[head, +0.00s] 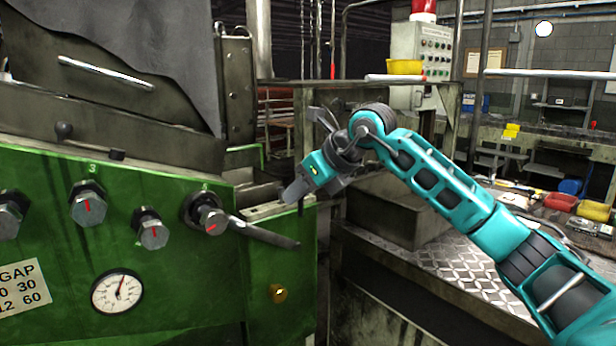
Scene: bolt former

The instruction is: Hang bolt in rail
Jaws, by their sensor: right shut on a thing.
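My teal right arm comes in from the right and bends down at the wrist. Its gripper (294,192) points down and left, just over the top edge of the green machine. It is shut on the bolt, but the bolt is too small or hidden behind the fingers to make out. A narrow grey metal strip, seemingly the rail (262,211), runs along the machine top just left of and below the fingertips. I cannot tell whether anything touches it. My left gripper is not in view.
A lever (265,233) sticks out from the green machine panel (190,270) below the gripper, near several knobs and a gauge (117,293). A grey metal box (395,212) stands behind my forearm. A control box (421,52) with a yellow bin (404,67) is farther back.

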